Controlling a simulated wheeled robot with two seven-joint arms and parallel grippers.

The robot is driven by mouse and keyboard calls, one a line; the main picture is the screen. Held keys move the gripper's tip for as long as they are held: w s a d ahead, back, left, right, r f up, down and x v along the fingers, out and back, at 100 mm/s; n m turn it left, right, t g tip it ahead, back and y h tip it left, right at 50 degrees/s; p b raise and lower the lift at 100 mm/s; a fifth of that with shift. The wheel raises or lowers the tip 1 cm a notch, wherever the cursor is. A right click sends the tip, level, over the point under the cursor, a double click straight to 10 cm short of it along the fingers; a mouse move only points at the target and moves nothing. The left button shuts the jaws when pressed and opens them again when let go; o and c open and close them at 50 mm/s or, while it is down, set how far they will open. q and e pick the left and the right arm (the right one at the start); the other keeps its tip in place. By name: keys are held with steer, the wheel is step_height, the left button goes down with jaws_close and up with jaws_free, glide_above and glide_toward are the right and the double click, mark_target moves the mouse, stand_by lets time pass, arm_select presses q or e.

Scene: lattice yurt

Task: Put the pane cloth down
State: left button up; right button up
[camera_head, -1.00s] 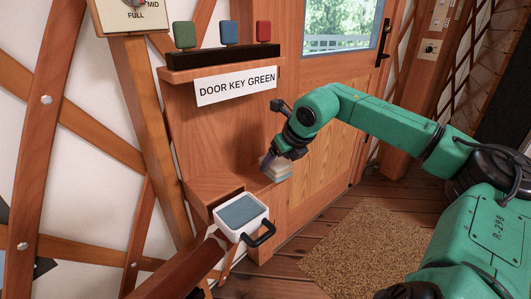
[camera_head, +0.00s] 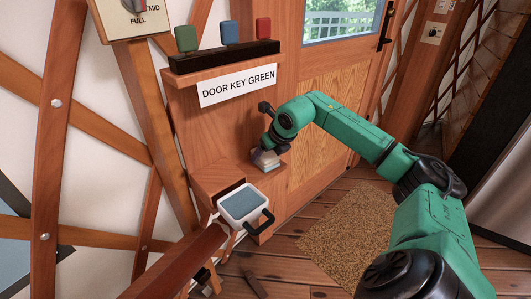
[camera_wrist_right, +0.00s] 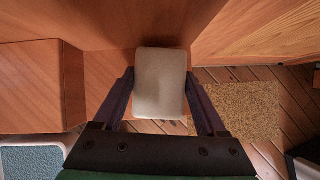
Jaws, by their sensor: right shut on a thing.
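The pane cloth is a pale, off-white block-shaped pad (camera_wrist_right: 159,82). In the head view the cloth (camera_head: 267,160) is small and partly covered by my right gripper (camera_head: 265,150). The right gripper points down, and its two fingers close on the cloth's sides in the wrist view. The cloth is over or on the low wooden ledge (camera_head: 236,172) beside the door; I cannot tell whether it touches the wood. My left gripper is not in view.
A white tray with a grey-blue pad (camera_head: 242,205) and black handle stands in front of the ledge. Above are green, blue and red tabs on a black bar (camera_head: 225,57) and a "DOOR KEY GREEN" sign (camera_head: 238,86). A brown mat (camera_head: 345,235) lies on the floor.

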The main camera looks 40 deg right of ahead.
steer(key=o, duration=1.1)
steer(key=shift+f, duration=0.15)
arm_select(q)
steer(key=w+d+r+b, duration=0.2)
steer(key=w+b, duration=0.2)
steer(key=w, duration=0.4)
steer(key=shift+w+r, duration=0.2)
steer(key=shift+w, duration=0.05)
arm_select(e)
steer(key=v, duration=1.4)
steer(key=shift+s+a, duration=0.25)
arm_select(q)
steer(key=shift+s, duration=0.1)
